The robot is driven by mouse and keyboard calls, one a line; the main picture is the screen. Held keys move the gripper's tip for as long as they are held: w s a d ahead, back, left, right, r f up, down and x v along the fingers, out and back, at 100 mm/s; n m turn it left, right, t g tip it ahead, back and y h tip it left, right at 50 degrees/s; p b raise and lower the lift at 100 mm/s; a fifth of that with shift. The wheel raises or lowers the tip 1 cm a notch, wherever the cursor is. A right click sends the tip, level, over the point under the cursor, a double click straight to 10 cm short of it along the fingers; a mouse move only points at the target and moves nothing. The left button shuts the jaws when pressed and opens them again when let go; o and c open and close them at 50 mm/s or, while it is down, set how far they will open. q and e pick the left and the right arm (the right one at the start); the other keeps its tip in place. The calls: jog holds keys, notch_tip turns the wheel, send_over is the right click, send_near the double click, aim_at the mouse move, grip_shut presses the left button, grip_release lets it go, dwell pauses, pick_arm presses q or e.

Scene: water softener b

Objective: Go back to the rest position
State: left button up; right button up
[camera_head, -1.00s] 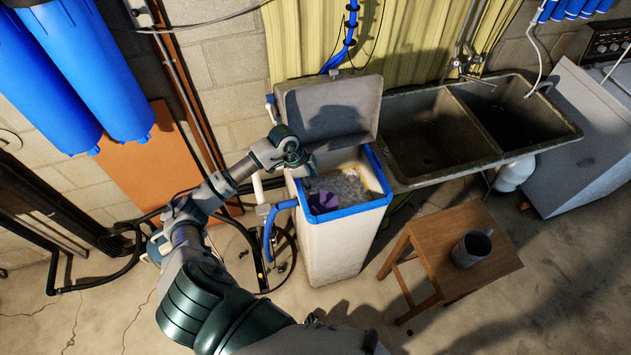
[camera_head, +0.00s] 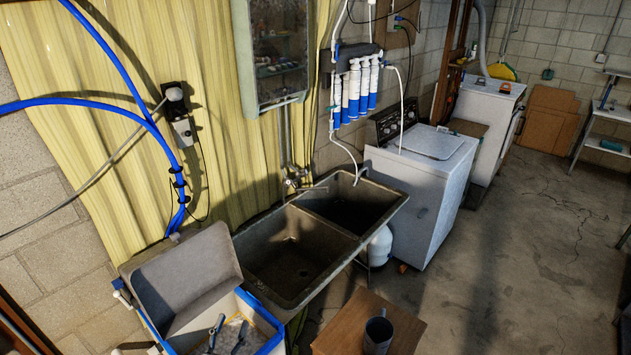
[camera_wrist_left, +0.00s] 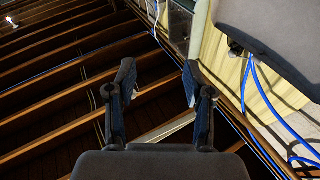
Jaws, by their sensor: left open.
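My left gripper (camera_head: 230,326) shows at the bottom of the head view, its two fingers apart, in front of the water softener's blue-rimmed opening (camera_head: 262,311). In the left wrist view the same gripper (camera_wrist_left: 159,82) is open, with nothing between its fingers, and points up toward the ceiling beams. The softener's grey lid (camera_head: 185,277) stands raised behind the opening. The lid also shows at the upper right of the left wrist view (camera_wrist_left: 275,40). The inside of the softener is mostly cut off by the frame edge. My right gripper is not in view.
A double stone sink (camera_head: 290,262) stands right of the softener. A wooden stool (camera_head: 345,325) with a grey mug (camera_head: 378,335) is at the bottom. A white washer (camera_head: 425,190) is farther right. Blue hoses (camera_head: 172,165) run down the wall. Floor at right is clear.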

pick_arm(q)
jog(key=s+a+f+n+g+y, duration=0.3)
jog(key=s+f+g+y, duration=0.15)
jog(key=f, duration=0.25)
jog(key=s+a+f+n+g+y, duration=0.25)
jog(key=s+f+g, duration=0.2)
jog(key=f, duration=0.35)
jog(key=s+d+f+m+g+h, duration=0.1)
jog(key=s+d+f+m+g, duration=0.15)
jog(key=s+f+g, duration=0.4)
jog(key=s+d+f+m+g+h, duration=0.1)
jog(key=s+d+f+h, duration=0.15)
jog(key=s, duration=0.75)
notch_tip(320, 180, down, 29)
jog(key=s+g+b, duration=0.2)
jog(key=s, duration=0.1)
jog(key=s+a+f+y+b, duration=0.1)
jog(key=s+a+f+b, duration=0.1)
jog(key=s+f, duration=1.5)
jog(key=shift+a+g, duration=0.35)
jog(key=shift+a, duration=0.15)
